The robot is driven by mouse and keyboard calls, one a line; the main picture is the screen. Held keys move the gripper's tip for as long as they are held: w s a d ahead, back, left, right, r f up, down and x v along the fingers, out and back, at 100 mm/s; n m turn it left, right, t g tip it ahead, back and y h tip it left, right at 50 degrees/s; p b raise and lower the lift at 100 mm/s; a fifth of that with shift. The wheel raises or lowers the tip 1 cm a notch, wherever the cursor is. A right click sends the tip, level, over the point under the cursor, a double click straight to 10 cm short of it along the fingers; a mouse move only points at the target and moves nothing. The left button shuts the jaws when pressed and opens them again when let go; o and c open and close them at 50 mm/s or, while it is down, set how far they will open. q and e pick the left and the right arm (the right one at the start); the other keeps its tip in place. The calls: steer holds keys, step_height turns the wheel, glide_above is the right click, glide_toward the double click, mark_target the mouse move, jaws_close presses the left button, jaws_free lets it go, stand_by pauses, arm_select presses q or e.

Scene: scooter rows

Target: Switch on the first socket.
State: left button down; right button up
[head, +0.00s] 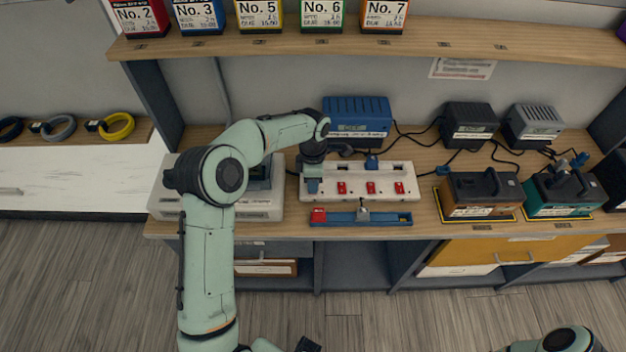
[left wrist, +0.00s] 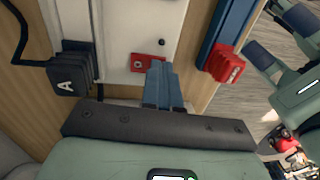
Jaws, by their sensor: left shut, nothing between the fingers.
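A white power strip (head: 408,196) with a row of red switches lies on the bench, and it also shows in the left wrist view (left wrist: 161,16). Three switches show clearly in the head view, such as one red switch (head: 342,188). My left gripper (head: 313,186) points down over the strip's left end, shut and empty. In the left wrist view, the blue fingertips (left wrist: 158,66) are right beside a red switch (left wrist: 147,63) and partly cover it. In the head view the gripper hides that spot. I cannot tell whether the fingers touch the switch.
A black plug marked A (left wrist: 72,75) sits beside the strip. A blue bar (head: 385,218) with a red end lies in front. A blue box (head: 357,112), dark boxes (head: 470,125) and cables stand behind and right. A shelf (head: 430,42) with number boxes hangs above.

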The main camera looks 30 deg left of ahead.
arm_select(q)
steer(key=shift+s+f+b, duration=0.15)
steer(key=shift+f+b, duration=0.3)
steer(key=shift+b, duration=0.5)
steer(key=shift+s+r+t, duration=0.2)
steer(key=shift+t, duration=0.1)
steer(key=shift+w+f, duration=0.1)
steer(key=shift+w, duration=0.05)
steer(key=shift+w+a+r+p, duration=0.15)
steer(key=shift+w+r+p, duration=0.1)
steer(key=shift+p, duration=0.4)
steer(key=shift+w+a+p, duration=0.25)
steer(key=shift+w+p, duration=0.05)
steer(key=shift+w, duration=0.3)
steer(key=shift+s, duration=0.15)
steer(key=shift+r, duration=0.15)
